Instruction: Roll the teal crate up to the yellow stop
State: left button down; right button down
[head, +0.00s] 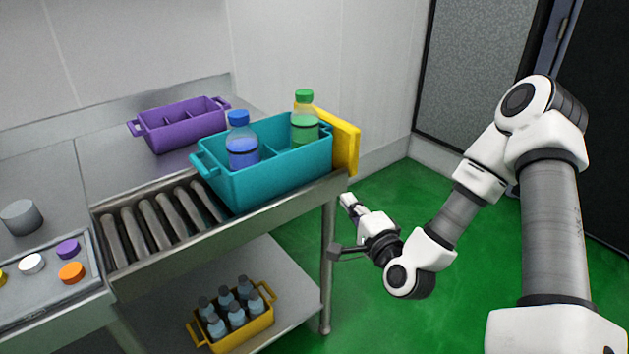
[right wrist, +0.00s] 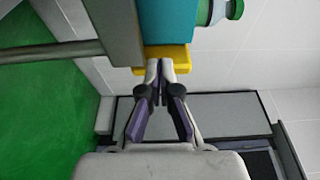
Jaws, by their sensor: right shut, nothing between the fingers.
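The teal crate (head: 265,180) sits at the right end of the roller conveyor. It holds a blue-capped bottle (head: 241,145) and a green-capped bottle (head: 304,122), both upright. The yellow stop (head: 346,143) stands at the conveyor's right end, and the crate's right end appears to be against it. In the right wrist view the teal crate (right wrist: 165,22) and the yellow stop (right wrist: 168,56) show with no clear gap. My right gripper (head: 346,202) is shut and empty, just beyond the table end, below the stop. My left gripper is not in view.
Bare rollers (head: 150,223) lie left of the crate. A purple crate (head: 180,124) stands behind. A tray (head: 45,285) with coloured caps and a grey cylinder (head: 21,217) are at left. A yellow crate (head: 240,330) of bottles sits on the lower shelf. Green floor is clear at right.

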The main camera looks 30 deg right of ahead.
send_near(309, 170)
jog(key=w+d, duration=0.1)
jog(key=w, duration=0.1)
jog(key=w+d, duration=0.2)
jog(key=shift+d+r, duration=0.15)
jog(key=shift+w+a+p, duration=0.3)
jog(key=shift+w+a, duration=0.5)
jog(key=shift+w, duration=0.25)
jog(key=shift+w+a, duration=0.3)
jog(key=shift+w, duration=0.05)
jog(key=shift+d, duration=0.1)
